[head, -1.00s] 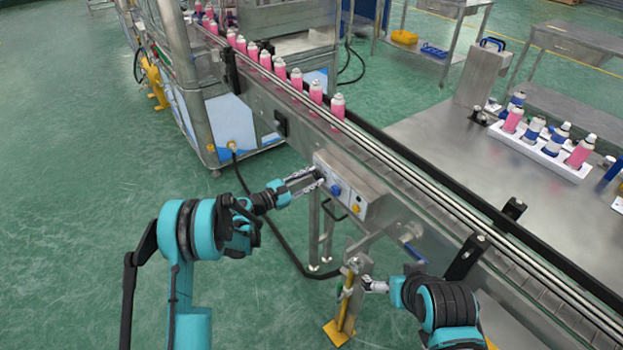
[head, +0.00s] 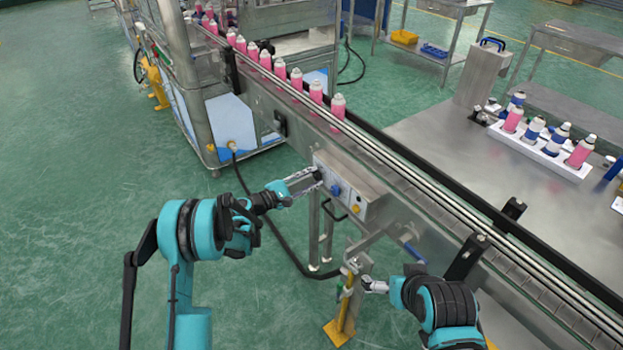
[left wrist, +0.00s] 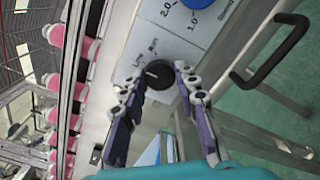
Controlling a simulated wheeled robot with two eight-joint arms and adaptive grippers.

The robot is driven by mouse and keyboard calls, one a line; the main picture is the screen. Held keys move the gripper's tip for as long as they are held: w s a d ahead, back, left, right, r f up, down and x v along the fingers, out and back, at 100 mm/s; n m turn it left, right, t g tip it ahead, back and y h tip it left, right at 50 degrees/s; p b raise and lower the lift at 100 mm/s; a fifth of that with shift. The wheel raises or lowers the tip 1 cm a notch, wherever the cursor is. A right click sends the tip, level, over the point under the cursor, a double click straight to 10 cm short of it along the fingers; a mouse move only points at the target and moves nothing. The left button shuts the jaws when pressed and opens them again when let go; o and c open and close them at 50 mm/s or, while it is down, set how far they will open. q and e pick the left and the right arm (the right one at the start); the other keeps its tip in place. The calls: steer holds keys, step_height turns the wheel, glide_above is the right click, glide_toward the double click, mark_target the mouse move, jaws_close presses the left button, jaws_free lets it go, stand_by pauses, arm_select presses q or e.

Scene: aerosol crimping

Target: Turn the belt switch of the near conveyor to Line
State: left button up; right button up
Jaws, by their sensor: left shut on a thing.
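The near conveyor's control box (head: 352,192) is a grey metal panel on the belt's side, with a blue knob (head: 336,191) and a yellow button (head: 356,208). My left gripper (head: 319,174) is at the panel's left end and hides the switch in the head view. In the left wrist view its fingers (left wrist: 161,73) are on either side of the black knob, shut on it. My right gripper (head: 369,285) is low beside the yellow-and-grey post; its jaws are too small to judge.
Pink cans (head: 297,79) stand in a row on the conveyor (head: 400,165). A black handle (left wrist: 270,60) sticks out near the panel. A steel table (head: 440,140) at right holds a white tray (head: 540,155) of cans.

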arm_select(q)
steer(key=o, duration=1.2)
steer(key=shift+c, duration=0.2)
steer(key=v, duration=1.2)
